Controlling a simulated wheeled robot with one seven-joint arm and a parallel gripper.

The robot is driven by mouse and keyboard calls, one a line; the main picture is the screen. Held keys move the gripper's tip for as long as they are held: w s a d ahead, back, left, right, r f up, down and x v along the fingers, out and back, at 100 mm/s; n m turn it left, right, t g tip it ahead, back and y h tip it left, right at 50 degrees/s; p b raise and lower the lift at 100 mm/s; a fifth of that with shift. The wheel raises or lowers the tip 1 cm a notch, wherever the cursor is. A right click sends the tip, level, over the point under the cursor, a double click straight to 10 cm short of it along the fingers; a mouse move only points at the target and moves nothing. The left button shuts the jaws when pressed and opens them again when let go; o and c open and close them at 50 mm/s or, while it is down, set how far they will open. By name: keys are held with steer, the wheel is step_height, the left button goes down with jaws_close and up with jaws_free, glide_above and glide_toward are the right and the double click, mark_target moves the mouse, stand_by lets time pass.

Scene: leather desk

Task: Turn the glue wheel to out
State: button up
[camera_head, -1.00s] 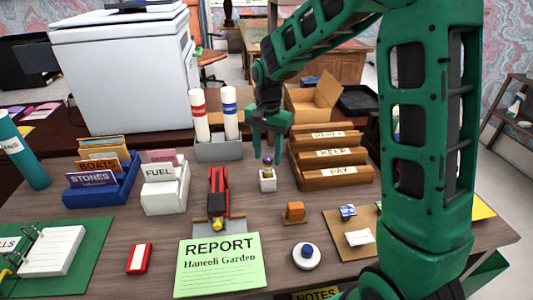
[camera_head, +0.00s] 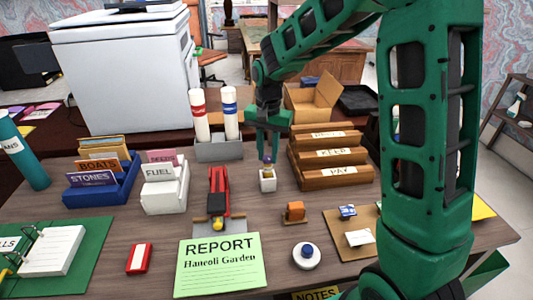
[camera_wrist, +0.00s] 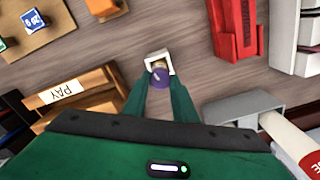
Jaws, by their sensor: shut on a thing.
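A small glue stick with a purple wheel (camera_wrist: 161,80) stands upright in a white block holder (camera_head: 268,184) in the middle of the desk. The holder also shows in the wrist view (camera_wrist: 158,57). My green gripper (camera_head: 268,157) points straight down over it, its fingertips at the wheel. In the wrist view my two fingers reach to either side of the purple wheel and are shut on it. In the head view the fingers mostly cover the wheel. I cannot read any mark on the wheel.
Wooden letter trays (camera_head: 335,178) stand close on the right and a red stapler (camera_head: 219,190) on the left. A grey holder (camera_head: 214,150) with two tubes stands behind. An orange object (camera_head: 295,211) sits in front.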

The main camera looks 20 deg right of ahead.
steer(key=n, duration=2)
steer(key=shift+n, duration=0.3)
steer(key=n, duration=0.3)
steer(key=shift+n, duration=0.4)
steer(key=n, duration=0.4)
steer(key=shift+n, duration=2)
